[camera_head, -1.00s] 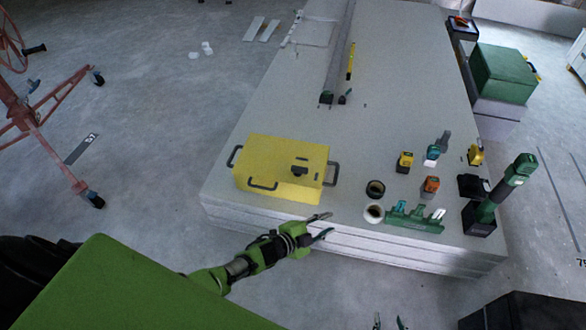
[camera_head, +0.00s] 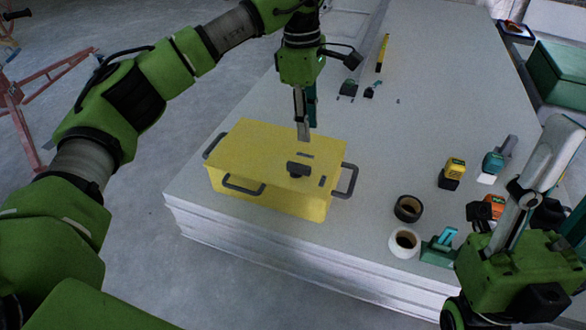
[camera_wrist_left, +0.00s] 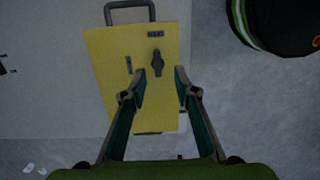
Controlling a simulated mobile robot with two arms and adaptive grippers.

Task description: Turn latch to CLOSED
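A yellow box (camera_head: 262,160) with dark handles stands near the front left edge of the white panel stack. On its top is a dark latch knob (camera_head: 298,169), also in the left wrist view (camera_wrist_left: 157,63). The knob lies lengthwise toward the right-hand end of the box. Two small dark marks beside it are too small to read. My left gripper (camera_head: 306,124) points down above the box, behind the knob in the head view. The left wrist view shows its fingers (camera_wrist_left: 160,78) apart, empty, with the knob between and beyond their tips. My right gripper (camera_head: 545,165) is raised at lower right; its finger gap is unclear.
The panel stack (camera_head: 395,120) carries a black tape roll (camera_head: 408,208), a white roll (camera_head: 404,243), a yellow tool (camera_head: 452,173) and a teal tool (camera_head: 491,167) right of the box. A yellow level (camera_head: 382,53) lies behind. The panel between is clear.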

